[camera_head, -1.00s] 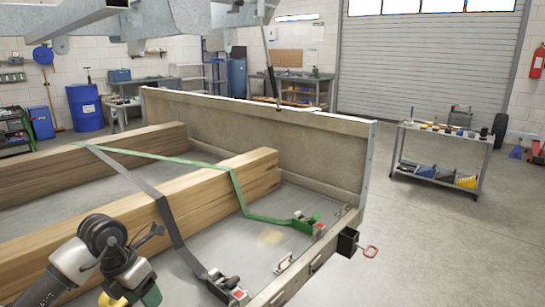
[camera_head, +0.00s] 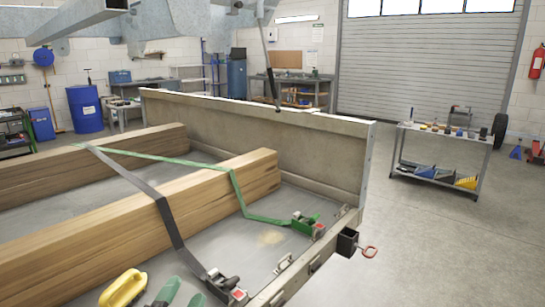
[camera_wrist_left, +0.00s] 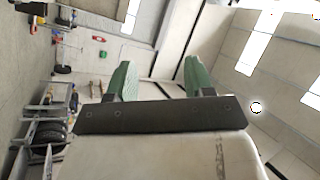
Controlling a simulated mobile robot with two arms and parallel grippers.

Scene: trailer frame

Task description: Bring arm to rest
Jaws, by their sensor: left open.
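My left gripper (camera_head: 182,291) shows at the bottom edge of the head view as two green finger pads, apart, in front of the near wooden beam and the trailer deck. In the left wrist view both green fingers (camera_wrist_left: 160,78) stand apart with nothing between them. That view looks past them to the roof and the shop, turned on its side. The rest of the left arm is hidden below the head view. A yellow rounded piece (camera_head: 124,288) shows left of the fingers; I cannot tell what it belongs to. My right gripper is not in view.
A wooden beam (camera_head: 105,226) lies on the trailer deck (camera_head: 208,240), crossed by a dark strap (camera_head: 158,203) and a green strap (camera_head: 237,190). The trailer's end board (camera_head: 240,137) stands behind. A tool cart (camera_head: 436,157) stands at the right. The floor between is clear.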

